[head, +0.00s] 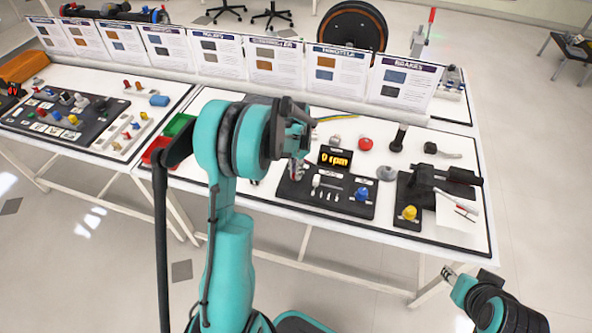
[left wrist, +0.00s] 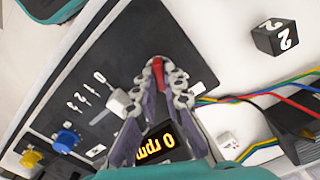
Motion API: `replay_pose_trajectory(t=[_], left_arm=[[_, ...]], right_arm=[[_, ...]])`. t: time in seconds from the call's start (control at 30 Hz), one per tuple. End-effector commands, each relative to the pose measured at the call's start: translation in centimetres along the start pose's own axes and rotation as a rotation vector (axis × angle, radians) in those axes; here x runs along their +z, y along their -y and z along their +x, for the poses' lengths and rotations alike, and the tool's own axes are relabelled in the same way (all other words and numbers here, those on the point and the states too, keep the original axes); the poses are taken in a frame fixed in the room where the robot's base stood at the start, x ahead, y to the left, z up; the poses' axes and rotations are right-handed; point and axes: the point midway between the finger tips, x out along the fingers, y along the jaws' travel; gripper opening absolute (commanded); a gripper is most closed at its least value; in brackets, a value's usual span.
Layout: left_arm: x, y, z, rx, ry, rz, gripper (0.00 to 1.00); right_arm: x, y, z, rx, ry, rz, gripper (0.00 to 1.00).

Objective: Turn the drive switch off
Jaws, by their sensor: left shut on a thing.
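A dark control panel (head: 329,205) lies on the right table, with an orange "0 rpm" display (head: 335,158) at its back. My left gripper (head: 296,172) is down at the panel's left end. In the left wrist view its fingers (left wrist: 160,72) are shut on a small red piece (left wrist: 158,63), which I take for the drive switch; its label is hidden. A white selector knob (left wrist: 118,101) marked with numbers is beside the fingers. The display (left wrist: 155,149) also shows there, partly covered by the fingers. My right gripper (head: 448,272) is off the table's front edge, too small to read.
A blue knob (head: 362,194) is at the panel's right. A second dark unit with a yellow knob (head: 409,213) stands further right. A red button (head: 365,144) and a grey dome (head: 386,173) are behind. Upright instruction cards (head: 337,72) line the table's back.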

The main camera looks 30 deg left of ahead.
Motion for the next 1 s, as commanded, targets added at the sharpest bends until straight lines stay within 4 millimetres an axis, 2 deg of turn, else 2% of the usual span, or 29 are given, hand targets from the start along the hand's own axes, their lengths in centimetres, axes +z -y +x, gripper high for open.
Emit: replay_pose_trajectory(t=[0.27,1.0], left_arm=[[-0.01,0.03,-0.02,0.0,0.0,-0.147,0.0],[-0.01,0.06,-0.02,0.0,-0.001,-0.808,0.0]], right_arm=[[-0.03,0.0,-0.04,0.0,0.0,0.0,0.4],[-0.09,0.0,-0.13,0.0,0.0,0.0,0.4]])
